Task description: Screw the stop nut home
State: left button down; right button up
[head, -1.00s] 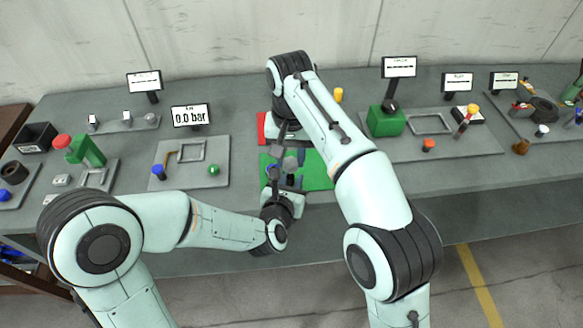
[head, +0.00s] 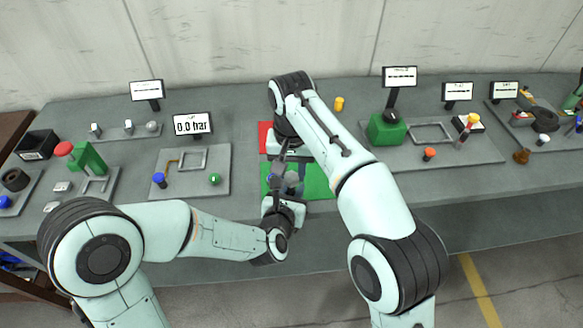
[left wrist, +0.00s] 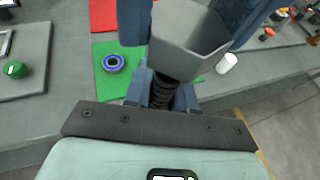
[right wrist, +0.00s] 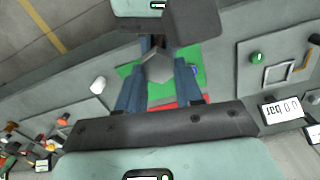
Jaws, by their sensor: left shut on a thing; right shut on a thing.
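My left gripper (left wrist: 160,88) is shut on a black threaded spindle (left wrist: 162,93). My right gripper (right wrist: 156,80) is shut on a grey hexagonal piece (right wrist: 157,68), which looks like the stop nut. In the left wrist view this grey piece (left wrist: 188,45) sits right at the far end of the spindle, in line with it. How far the thread is inside it is hidden. In the head view both grippers meet over the green mat (head: 318,182), and the grey piece (head: 291,180) shows small between them. A blue ring with a dark centre (left wrist: 113,62) lies on the mat.
A red mat (head: 265,138) lies behind the green one. A white cylinder (left wrist: 227,63) stands beside the green mat. A plate with a green block (head: 386,130) is to the right.

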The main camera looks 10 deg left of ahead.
jog(key=shift+f, duration=0.55)
jog(key=m, duration=0.6)
jog(key=shift+d, duration=0.2)
jog(key=m, duration=0.4)
jog(key=shift+s+m, duration=0.1)
jog(key=shift+m, duration=0.3)
jog(key=m, duration=0.5)
jog(key=shift+s+d+m, duration=0.1)
jog(key=shift+m, duration=0.3)
jog(key=o, duration=1)
